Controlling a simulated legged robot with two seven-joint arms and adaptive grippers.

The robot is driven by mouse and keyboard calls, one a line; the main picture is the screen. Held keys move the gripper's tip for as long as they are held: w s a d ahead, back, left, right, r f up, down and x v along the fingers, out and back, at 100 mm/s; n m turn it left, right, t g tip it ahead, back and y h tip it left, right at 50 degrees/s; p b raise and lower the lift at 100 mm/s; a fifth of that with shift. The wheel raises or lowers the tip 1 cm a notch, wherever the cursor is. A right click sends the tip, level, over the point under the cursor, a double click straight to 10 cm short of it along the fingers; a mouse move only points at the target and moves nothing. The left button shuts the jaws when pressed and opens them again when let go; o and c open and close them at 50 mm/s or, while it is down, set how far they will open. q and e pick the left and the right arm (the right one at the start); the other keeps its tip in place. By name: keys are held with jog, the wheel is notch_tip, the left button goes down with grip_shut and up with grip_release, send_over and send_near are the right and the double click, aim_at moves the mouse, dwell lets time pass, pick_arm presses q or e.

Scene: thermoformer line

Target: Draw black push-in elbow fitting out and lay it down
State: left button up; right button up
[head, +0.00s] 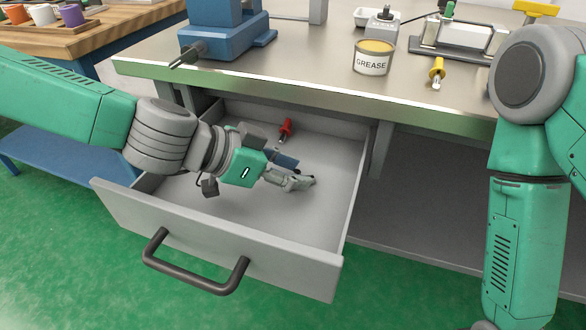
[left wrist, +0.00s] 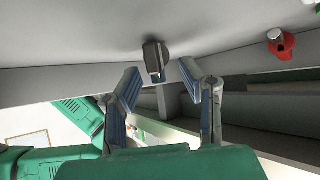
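My left gripper (left wrist: 160,70) is open, with one finger to each side of the fitting's near end. I see no clear contact. In the head view my left gripper (head: 302,172) reaches low into the open drawer (head: 225,232), and its fingers largely hide the fitting. My right arm hangs at the right edge, and its gripper is out of view.
A red fitting (head: 286,129) lies further back in the drawer and also shows in the left wrist view (left wrist: 281,45). The bench top (head: 310,62) above holds a grease tin (head: 374,58), a yellow fitting (head: 437,72) and a blue machine (head: 222,38). The drawer's front part is bare.

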pick_arm(q)
jog(key=v, duration=1)
jog(key=shift+a+r, duration=0.15)
jog(key=shift+a, duration=0.05)
jog(key=shift+s+a+r, duration=0.25)
jog(key=shift+a+r, duration=0.1)
jog(key=shift+a, duration=0.25)
